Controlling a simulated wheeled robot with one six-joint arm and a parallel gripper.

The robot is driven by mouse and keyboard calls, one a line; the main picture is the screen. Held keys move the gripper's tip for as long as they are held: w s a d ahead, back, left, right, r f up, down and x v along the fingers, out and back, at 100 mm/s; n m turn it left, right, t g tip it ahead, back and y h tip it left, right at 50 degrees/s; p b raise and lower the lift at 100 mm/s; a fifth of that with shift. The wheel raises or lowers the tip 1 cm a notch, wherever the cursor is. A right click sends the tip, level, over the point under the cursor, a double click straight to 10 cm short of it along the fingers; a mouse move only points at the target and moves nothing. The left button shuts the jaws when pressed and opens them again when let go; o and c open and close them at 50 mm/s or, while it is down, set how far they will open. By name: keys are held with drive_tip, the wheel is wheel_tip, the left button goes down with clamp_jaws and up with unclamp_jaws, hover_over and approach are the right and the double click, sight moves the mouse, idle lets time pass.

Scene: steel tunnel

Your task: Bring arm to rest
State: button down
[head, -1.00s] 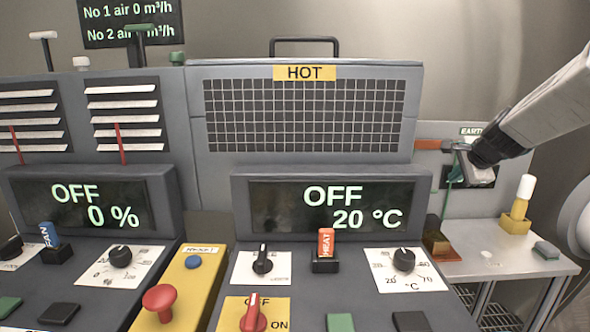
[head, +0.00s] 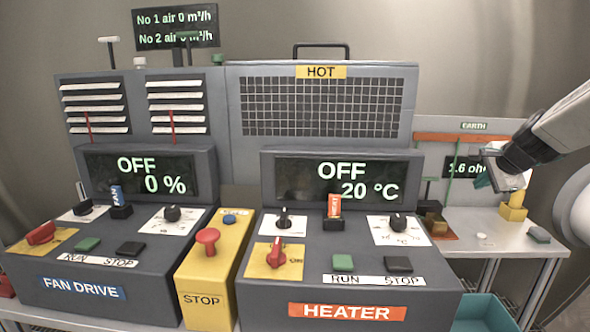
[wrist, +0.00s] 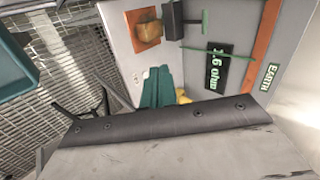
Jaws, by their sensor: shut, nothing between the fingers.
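My gripper (head: 488,180) is at the right of the head view, at the end of my pale grey arm, in front of the earth panel and above the small side table (head: 480,222). Its teal fingertips are together with nothing between them. In the wrist view the teal fingers (wrist: 157,89) show past the dark edge of the wrist, over the pale table top. The earth panel's display (head: 462,168) reads 1.6 ohm, partly behind my gripper in the head view. It also shows in the wrist view (wrist: 216,68).
The heater console (head: 350,270), fan drive console (head: 110,270) and yellow stop box (head: 212,270) fill the left and middle. A yellow block (head: 513,212) stands by my gripper. An orange-brown plate (wrist: 144,28) lies on the table. A teal bin (head: 485,315) is below.

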drive_tip(key=s+a+f+n+g, duration=0.1)
drive_tip(key=s+a+n, duration=0.5)
drive_tip(key=s, duration=0.7)
drive_tip(key=s+a+f+n+g, duration=0.1)
drive_tip(key=s+a+n+g, duration=0.3)
drive_tip(key=s, duration=0.9)
drive_tip(key=s+a+f+n+g, duration=0.1)
drive_tip(key=s+a+n+g, duration=0.1)
drive_tip(key=s+a+n, duration=0.6)
drive_tip(key=s+a, duration=0.2)
drive_tip(key=s, duration=0.3)
drive_tip(key=shift+s+a+f, duration=0.2)
drive_tip(key=shift+a+f, duration=0.05)
drive_tip(key=shift+f, duration=0.1)
